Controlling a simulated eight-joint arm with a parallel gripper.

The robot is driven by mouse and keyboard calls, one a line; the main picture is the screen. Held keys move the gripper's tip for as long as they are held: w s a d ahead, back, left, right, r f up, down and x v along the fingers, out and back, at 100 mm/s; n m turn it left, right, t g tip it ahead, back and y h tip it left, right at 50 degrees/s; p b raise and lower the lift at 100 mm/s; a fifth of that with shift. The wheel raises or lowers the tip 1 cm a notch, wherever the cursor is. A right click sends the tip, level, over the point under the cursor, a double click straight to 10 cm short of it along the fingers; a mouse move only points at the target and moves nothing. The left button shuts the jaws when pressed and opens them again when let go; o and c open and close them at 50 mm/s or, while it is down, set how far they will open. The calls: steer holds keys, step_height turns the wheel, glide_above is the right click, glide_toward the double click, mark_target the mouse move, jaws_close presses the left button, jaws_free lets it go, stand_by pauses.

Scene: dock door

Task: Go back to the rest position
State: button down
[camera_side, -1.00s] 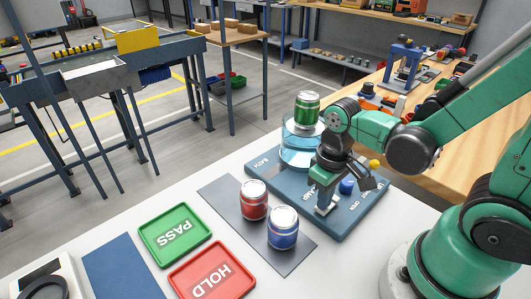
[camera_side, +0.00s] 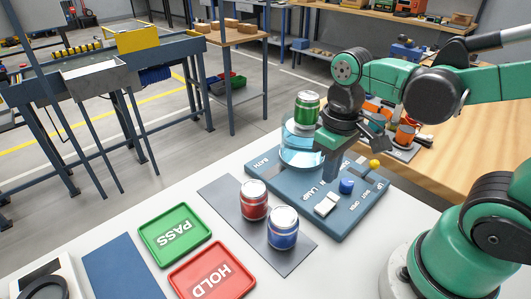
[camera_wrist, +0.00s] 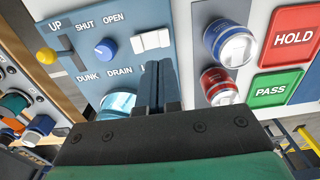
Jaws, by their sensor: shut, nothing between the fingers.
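My gripper (camera_side: 331,176) is shut and empty, pointing down above the blue control panel (camera_side: 350,222), with the white lamp switch (camera_side: 326,204) below it, clear of the fingers. In the wrist view my shut fingers (camera_wrist: 158,85) show with the switch (camera_wrist: 152,40) beyond them. The blue knob (camera_side: 347,186) and yellow-tipped lever (camera_side: 374,163) are on the panel to the right. The clear bath (camera_side: 300,152) with blue liquid stands at its far end, and a green can (camera_side: 307,107) is above the liquid at its top.
A red can (camera_side: 254,200) and a blue can (camera_side: 283,228) stand upright on the dark grey mat (camera_side: 225,200). The green PASS tray (camera_side: 175,235) and red HOLD tray (camera_side: 212,272) are empty. An orange-and-grey device (camera_side: 405,135) is on the wooden bench behind my arm.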

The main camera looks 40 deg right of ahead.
stand_by(0.3)
steer(key=w+r+t, duration=0.1)
steer(key=t, duration=0.1)
steer(key=w+r+t, duration=0.1)
steer(key=w+t, duration=0.1)
steer(key=w+r+t, duration=0.1)
steer(key=w+t, duration=0.1)
steer(key=t, duration=0.1)
steer(key=shift+a+r, duration=0.15)
